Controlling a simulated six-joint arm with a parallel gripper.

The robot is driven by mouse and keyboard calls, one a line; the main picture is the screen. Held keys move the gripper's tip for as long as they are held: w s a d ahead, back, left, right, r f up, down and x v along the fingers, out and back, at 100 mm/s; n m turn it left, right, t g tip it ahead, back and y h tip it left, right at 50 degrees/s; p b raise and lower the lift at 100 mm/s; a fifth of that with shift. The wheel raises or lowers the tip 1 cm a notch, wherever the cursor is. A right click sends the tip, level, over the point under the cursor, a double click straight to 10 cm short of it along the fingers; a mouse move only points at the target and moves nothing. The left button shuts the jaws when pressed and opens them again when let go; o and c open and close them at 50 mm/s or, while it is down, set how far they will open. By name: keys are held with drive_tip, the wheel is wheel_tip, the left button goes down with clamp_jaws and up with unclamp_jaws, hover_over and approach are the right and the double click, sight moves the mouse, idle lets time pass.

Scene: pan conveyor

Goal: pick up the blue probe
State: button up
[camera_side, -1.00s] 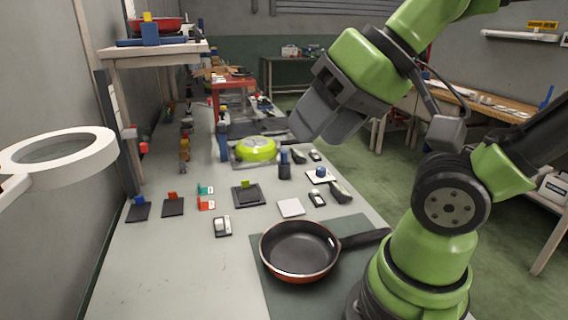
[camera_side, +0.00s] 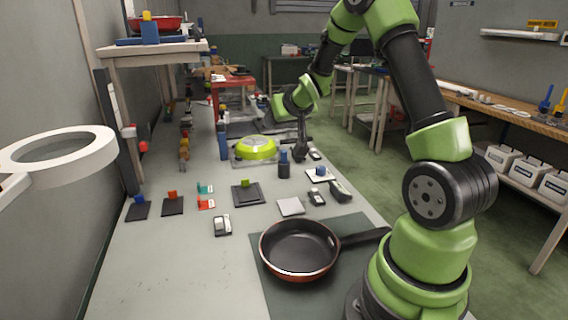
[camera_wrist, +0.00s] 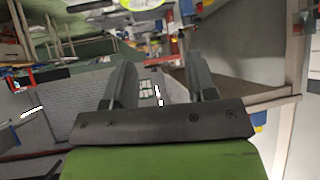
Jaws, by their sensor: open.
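A slim blue piece (camera_side: 284,155), which looks like the blue probe, stands upright in a dark cylindrical holder (camera_side: 284,171) on the bench in the side view. My gripper (camera_side: 301,153) hangs behind and slightly right of it in the picture, apart from it as far as I can tell. In the wrist view my gripper (camera_wrist: 160,75) has its two fingers wide apart with nothing between them. I cannot make out the probe in the wrist view.
A dark frying pan (camera_side: 298,249) sits on a mat in front. Small coloured blocks on dark pads lie to the left.

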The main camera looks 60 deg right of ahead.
approach(285, 152)
drive_tip(key=w, duration=0.1)
drive_tip(key=shift+h, duration=0.3)
drive_tip(key=x, duration=0.5)
drive_tip(key=shift+d+f, duration=0.1)
drive_tip(key=shift+f, duration=0.1)
drive_tip(key=shift+f+x, duration=0.25)
drive_tip(key=shift+x, duration=1.7)
drive_tip(key=shift+w+d+f, duration=0.25)
drive_tip(key=shift+d+f, duration=0.05)
drive_tip(key=shift+f, duration=0.1)
clamp_jaws()
